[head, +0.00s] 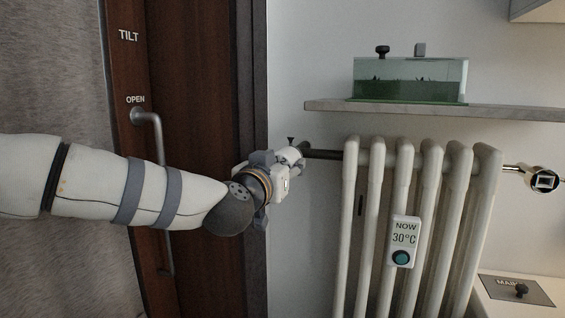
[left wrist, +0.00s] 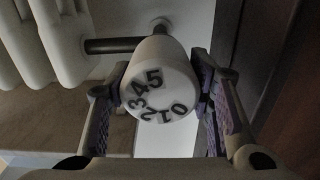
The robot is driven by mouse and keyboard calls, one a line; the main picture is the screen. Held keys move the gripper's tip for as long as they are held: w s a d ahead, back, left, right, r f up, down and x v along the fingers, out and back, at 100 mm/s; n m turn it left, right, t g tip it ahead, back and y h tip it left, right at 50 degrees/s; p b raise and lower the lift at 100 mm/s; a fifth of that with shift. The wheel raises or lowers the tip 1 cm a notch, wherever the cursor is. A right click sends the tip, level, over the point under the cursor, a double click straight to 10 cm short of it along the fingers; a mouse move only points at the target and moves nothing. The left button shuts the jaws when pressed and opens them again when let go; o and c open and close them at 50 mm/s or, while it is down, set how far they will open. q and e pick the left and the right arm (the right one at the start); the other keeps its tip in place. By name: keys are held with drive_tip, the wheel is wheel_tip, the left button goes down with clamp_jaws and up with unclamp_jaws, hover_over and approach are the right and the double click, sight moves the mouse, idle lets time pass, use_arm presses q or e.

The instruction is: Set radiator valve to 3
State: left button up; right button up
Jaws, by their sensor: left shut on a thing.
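The white radiator valve knob (left wrist: 165,60) fills the middle of the left wrist view, with the digits 0 to 5 around its end face. The 5 sits near the top of the face, with 4, 3 and 2 down the left and 0 at the lower right. My left gripper (head: 276,168) is shut on the knob, one finger on each side. In the head view the knob (head: 292,156) is mostly hidden by the gripper. A small black pointer (head: 291,140) stands above it. My right gripper is out of view.
The white radiator (head: 420,200) stands right of the valve, with a thermostat display (head: 403,241) reading NOW 30°C. A shelf (head: 520,113) with a glass tank (head: 410,80) is above. A brown door frame with a handle (head: 153,130) is at left, behind my arm.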

use_arm(q)
drive_tip(key=n+p, duration=0.1)
drive_tip(key=n, duration=0.2)
drive_tip(key=shift+n, duration=0.4)
drive_tip(key=n, duration=0.8)
drive_tip(key=shift+f+n, duration=0.1)
drive_tip(key=shift+n, duration=1.8)
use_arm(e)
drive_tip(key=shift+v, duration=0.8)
use_arm(q)
drive_tip(key=shift+n, duration=0.3)
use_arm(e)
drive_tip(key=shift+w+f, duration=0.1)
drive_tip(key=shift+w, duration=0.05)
use_arm(q)
drive_tip(key=o, duration=1.1)
drive_tip(key=shift+o, duration=0.2)
